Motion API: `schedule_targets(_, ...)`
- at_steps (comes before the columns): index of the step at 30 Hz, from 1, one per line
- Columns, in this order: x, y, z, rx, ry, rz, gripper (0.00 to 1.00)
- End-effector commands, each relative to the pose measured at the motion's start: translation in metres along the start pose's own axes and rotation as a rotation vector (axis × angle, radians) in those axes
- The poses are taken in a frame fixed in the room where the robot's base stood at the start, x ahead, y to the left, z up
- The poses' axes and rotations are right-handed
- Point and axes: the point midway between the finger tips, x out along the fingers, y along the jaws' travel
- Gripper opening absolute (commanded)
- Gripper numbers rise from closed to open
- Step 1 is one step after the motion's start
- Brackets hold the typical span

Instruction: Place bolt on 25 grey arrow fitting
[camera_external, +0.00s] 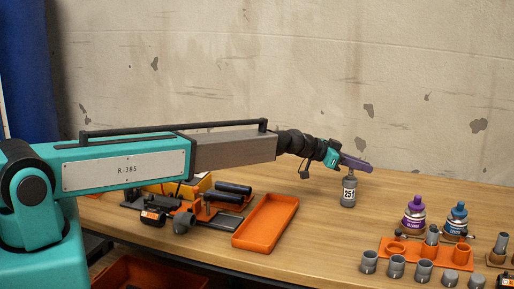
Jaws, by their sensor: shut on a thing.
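A grey fitting (349,192) with a white label stands upright on the table; the label reads 25 with an upright mark beside it, probably the arrow. My gripper (355,164), with purple jaws, is shut directly above this fitting. A small grey piece (350,175), which looks like the bolt, shows between the jaws and the fitting's top. The jaws hide most of it. I cannot tell whether it touches or sits in the fitting.
An orange tray (266,222) lies empty in the middle. Dark tools with orange parts (205,205) lie to its left. At right stand purple-capped (413,213) and blue-capped bottles (457,217), an orange holder (461,257) and several grey fittings (396,266).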

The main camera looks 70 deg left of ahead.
Motion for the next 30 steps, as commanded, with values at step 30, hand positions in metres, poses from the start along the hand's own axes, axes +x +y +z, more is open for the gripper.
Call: schedule_targets(30,-0.0047,0.0003,0.0007,0.0,0.0,-0.001,0.29)
